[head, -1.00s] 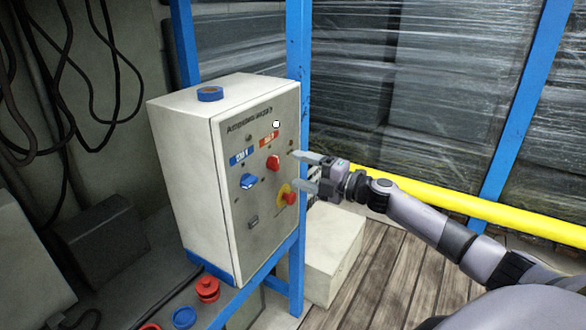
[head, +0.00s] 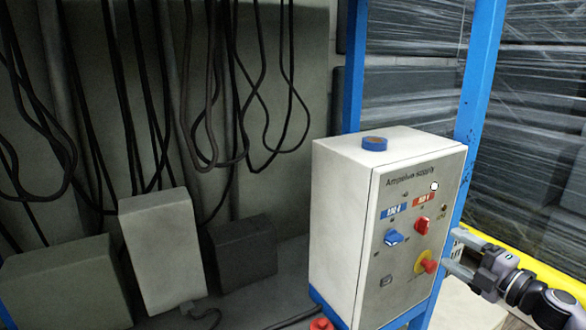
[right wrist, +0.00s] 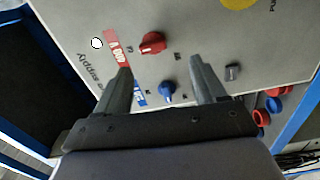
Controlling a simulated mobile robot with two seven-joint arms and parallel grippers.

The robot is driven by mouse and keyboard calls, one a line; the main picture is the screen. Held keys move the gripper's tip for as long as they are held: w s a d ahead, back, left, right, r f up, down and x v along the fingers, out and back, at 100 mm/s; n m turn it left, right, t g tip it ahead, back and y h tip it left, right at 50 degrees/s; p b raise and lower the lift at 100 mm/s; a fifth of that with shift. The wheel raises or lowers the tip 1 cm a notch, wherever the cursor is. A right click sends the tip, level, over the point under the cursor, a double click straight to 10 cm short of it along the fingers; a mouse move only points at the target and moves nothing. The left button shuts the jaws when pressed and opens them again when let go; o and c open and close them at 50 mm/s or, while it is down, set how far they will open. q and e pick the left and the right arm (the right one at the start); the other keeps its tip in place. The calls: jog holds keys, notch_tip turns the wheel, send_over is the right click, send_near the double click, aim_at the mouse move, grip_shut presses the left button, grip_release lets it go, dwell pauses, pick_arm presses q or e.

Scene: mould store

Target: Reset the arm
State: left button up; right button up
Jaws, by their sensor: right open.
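My right gripper (head: 452,262) is open and empty, at the right side of a white control box (head: 336,205) in the head view. Its two fingers point at the box's front panel, beside the red knob on a yellow disc (head: 428,265). In the right wrist view the open fingers (right wrist: 160,78) reach over the panel (right wrist: 205,40), with the red switch (right wrist: 152,42) and the blue switch (right wrist: 167,92) between or just beyond them. I cannot tell whether the fingers touch the panel. My left gripper is not in view.
A blue tape roll (head: 374,143) lies on top of the box. Blue frame posts (head: 480,95) stand behind and beside it. Black cables (head: 205,110) hang on the left wall above grey boxes (head: 160,250). A yellow bar (head: 500,245) runs behind my right arm.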

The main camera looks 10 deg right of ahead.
jog(key=s+a+f+m+g+h+p, duration=0.2)
jog(key=s+a+f+m+g, duration=0.1)
jog(key=s+a+f+m, duration=0.6)
jog(key=s+a+f+m+g+h+p, duration=0.2)
jog(key=s+a+f+m, duration=0.8)
jog(key=s, duration=0.8)
jog(key=shift+a+f+g+h+p, duration=0.3)
jog(key=shift+a+f+g, duration=0.4)
jog(key=shift+a, duration=0.55)
jog(key=shift+f, duration=0.1)
